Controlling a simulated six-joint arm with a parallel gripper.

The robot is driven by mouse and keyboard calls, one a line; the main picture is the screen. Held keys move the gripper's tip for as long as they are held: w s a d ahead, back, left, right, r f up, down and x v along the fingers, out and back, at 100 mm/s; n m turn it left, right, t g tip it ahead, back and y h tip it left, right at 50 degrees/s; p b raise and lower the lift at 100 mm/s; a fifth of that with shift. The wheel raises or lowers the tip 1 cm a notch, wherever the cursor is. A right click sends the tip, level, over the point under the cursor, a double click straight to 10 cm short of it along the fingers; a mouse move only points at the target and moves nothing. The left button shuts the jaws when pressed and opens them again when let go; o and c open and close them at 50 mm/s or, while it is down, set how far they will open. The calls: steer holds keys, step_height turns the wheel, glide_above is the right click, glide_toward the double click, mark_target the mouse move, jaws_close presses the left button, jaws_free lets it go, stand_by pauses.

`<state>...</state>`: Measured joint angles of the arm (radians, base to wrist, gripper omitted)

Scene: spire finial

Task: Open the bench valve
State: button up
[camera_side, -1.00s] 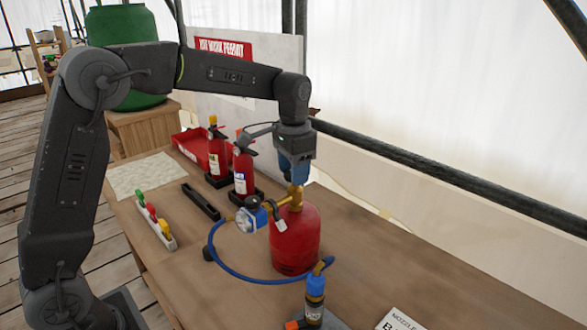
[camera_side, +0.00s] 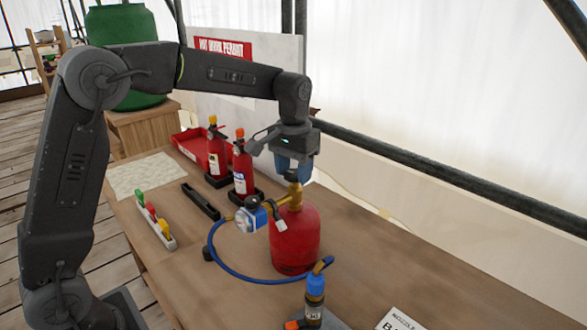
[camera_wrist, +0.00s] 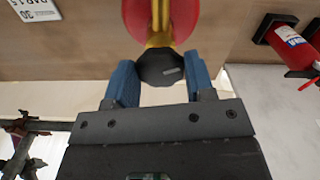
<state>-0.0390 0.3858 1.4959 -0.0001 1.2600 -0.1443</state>
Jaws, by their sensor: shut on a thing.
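The bench valve's dark round knob (camera_side: 292,175) sits on a brass valve stem (camera_side: 294,198) on top of a red gas cylinder (camera_side: 295,240). My gripper (camera_side: 293,168) points down at the knob from above. In the wrist view my gripper (camera_wrist: 160,72) has its blue fingers on either side of the dark knob (camera_wrist: 160,67), shut on it. A pale mark shows on the knob's face. The red cylinder (camera_wrist: 190,15) shows behind it. A blue regulator with a white gauge (camera_side: 246,218) branches off the valve to the left.
A blue hose (camera_side: 250,277) loops over the bench to a blue-topped torch (camera_side: 315,295) in front. Two red extinguishers (camera_side: 242,172) and a red tray (camera_side: 190,145) stand behind left. A rack of coloured items (camera_side: 155,220) lies left. A label card (camera_side: 405,320) lies front right.

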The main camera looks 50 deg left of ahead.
mark_target(295, 173)
steer(key=n, duration=0.7)
steer(key=shift+w+d, duration=0.1)
stand_by(0.5)
steer(key=o, duration=0.9)
steer(key=shift+r, duration=0.15)
step_height(295, 173, up, 14)
steer(key=shift+f, duration=0.2)
